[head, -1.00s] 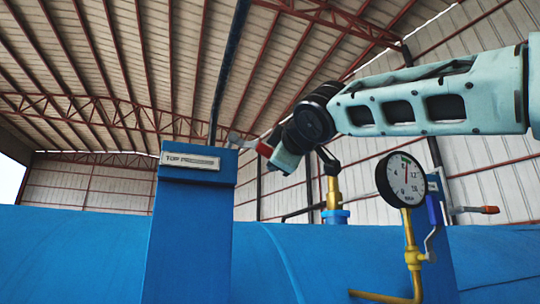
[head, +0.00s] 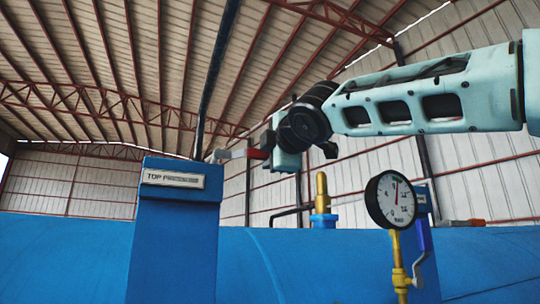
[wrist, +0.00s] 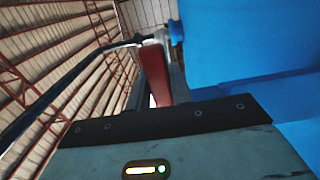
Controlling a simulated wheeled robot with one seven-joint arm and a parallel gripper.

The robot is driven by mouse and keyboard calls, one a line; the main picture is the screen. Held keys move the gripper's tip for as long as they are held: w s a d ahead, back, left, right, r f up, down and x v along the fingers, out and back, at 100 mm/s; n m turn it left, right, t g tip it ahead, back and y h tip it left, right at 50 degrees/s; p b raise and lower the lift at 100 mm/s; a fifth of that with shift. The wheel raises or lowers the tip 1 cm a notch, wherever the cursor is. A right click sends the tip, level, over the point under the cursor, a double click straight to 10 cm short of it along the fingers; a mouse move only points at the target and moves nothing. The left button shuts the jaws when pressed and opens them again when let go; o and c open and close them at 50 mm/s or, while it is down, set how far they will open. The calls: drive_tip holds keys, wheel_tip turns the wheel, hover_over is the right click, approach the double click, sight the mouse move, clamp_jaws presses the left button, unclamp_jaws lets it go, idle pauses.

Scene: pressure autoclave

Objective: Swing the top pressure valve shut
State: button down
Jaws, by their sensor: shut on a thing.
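The top pressure valve's lever (head: 236,154) has a grey arm and a red grip, and sits behind the top of the blue post (head: 172,240). The post bears a plate (head: 173,180) reading "TOP PRESSURE", partly blurred. The lever points right, nearly level in the head view. My gripper (head: 270,148) is shut on the lever's red end, to the right of the post.
A brass fitting (head: 322,195) rises from the blue vessel (head: 290,265) below my wrist. A dark pipe (head: 216,75) runs up behind the post.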

drive_tip(key=shift+s+r, duration=0.1)
drive_tip(key=shift+r, duration=0.1)
drive_tip(key=c, duration=1.2)
unclamp_jaws()
drive_tip(key=shift+f, duration=0.1)
drive_tip(key=shift+c, duration=0.2)
drive_tip(key=b+v, duration=0.7)
drive_tip(key=v, duration=1)
drive_tip(key=shift+s, duration=0.2)
drive_tip(key=w+a+f+m+g+b, duration=0.1)
drive_tip(key=a+f+m+g, duration=0.15)
drive_tip(key=f, duration=0.95)
drive_tip(key=a+f+m+g+h+b, duration=0.1)
drive_tip(key=f+g, duration=0.2)
drive_tip(key=f, duration=1)
drive_tip(key=w+a+f+m+g+b, duration=0.1)
drive_tip(key=a+f+g, duration=0.15)
drive_tip(key=f, duration=0.95)
drive_tip(key=s+d+f+m+g+h+b, duration=0.1)
drive_tip(key=s+d+f+m+g, duration=0.2)
drive_tip(key=s+f, duration=0.3)
drive_tip(key=s+d+f+m+g+h+b, duration=0.1)
drive_tip(key=s+d+f+m+g, duration=0.2)
drive_tip(key=f, duration=1.3)
drive_tip(key=s+d+f+m+g+h+b, duration=0.1)
drive_tip(key=s+d+f+m+g, duration=0.2)
drive_tip(key=s+f, duration=0.7)
drive_tip(key=shift+d+f, duration=0.5)
